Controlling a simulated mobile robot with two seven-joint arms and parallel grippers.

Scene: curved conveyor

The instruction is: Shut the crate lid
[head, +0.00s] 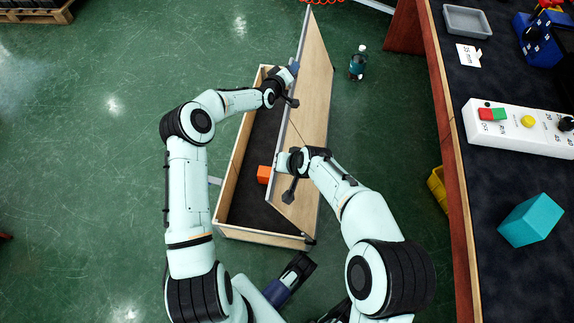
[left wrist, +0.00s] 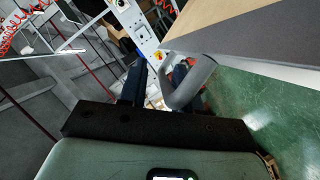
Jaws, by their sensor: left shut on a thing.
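The wooden crate (head: 228,178) stands on the green floor with a dark inside and an orange block (head: 264,174) in it. Its wooden lid (head: 314,95) is open, tilted up along the crate's right side. My left gripper (head: 293,71) is at the lid's far part, shut on the grey lid handle (left wrist: 192,84), which shows beside its fingers in the left wrist view. The lid board (left wrist: 245,35) fills the upper right there. My right gripper (head: 287,176) is at the lid's near part; its fingers are too unclear to tell their state.
A dark bottle (head: 357,63) stands on the floor right of the lid. A dark-topped workbench (head: 485,205) runs along the right, with a white button panel (head: 520,128) and a teal block (head: 531,220). A yellow bin (head: 438,187) is beside it.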

